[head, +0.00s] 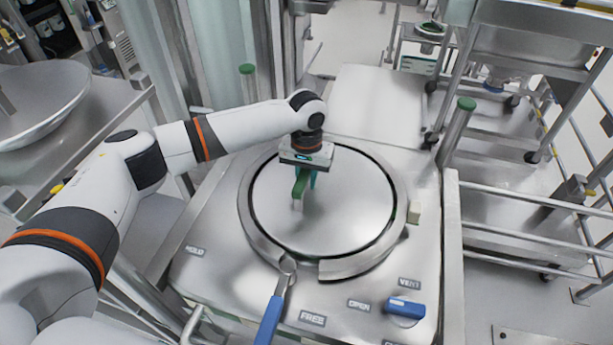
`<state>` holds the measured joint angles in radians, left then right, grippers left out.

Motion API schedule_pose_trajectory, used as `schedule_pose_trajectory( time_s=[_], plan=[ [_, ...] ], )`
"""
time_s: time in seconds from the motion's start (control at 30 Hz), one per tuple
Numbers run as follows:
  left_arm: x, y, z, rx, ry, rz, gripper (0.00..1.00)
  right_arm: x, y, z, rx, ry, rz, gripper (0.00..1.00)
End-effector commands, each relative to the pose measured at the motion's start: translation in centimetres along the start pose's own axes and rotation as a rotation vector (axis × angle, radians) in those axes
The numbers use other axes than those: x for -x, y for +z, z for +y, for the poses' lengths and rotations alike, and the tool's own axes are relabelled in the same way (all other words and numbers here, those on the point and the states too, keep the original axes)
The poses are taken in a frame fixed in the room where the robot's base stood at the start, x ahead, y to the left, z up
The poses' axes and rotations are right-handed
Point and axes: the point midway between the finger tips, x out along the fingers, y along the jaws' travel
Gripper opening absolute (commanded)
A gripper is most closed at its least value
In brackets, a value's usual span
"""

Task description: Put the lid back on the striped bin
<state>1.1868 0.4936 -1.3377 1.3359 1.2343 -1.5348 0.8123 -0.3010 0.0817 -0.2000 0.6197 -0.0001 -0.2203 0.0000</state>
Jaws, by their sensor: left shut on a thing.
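My left gripper (306,178) reaches in from the left over a round steel plate (335,215) and points down. It is shut on a green handle-like piece (299,186) above the plate's upper left part. I cannot tell whether this piece is fixed to the plate. The plate lies inside a raised metal ring (250,225) with a dark gap around it. No striped bin shows in the head view, and I cannot tell whether the plate is a lid. My right gripper is not in view.
A blue-handled lever (269,322) and a blue knob (406,308) stand at the machine top's front. Green-capped posts (458,130) rise behind. Metal rails (530,235) run along the right. A large steel bowl (40,100) is at the left.

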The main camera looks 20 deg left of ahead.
Motion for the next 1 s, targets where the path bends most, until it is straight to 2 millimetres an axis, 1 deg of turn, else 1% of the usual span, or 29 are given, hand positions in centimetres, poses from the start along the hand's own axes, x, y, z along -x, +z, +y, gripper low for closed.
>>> schedule_pose_trajectory(
  time_s=[0.03,0.8,0.83,0.9,0.97,1.0],
  plan=[
    [0.45,0.23,-0.08,0.001,-0.004,-0.008,0.00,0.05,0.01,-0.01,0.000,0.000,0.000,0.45],
    [0.16,0.26,-0.07,0.001,-0.004,-0.009,0.00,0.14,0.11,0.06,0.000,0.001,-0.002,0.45],
    [0.15,0.26,-0.07,0.001,-0.004,-0.009,0.27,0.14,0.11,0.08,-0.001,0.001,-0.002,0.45],
    [0.10,0.22,-0.06,0.001,-0.004,-0.008,0.38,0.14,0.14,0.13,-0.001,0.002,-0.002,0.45],
    [0.02,0.18,-0.05,0.001,-0.003,-0.006,0.47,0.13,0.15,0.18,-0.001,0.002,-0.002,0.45],
    [-0.02,0.16,-0.04,0.001,-0.003,-0.006,0.47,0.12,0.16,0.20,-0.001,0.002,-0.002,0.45]
  ],
)
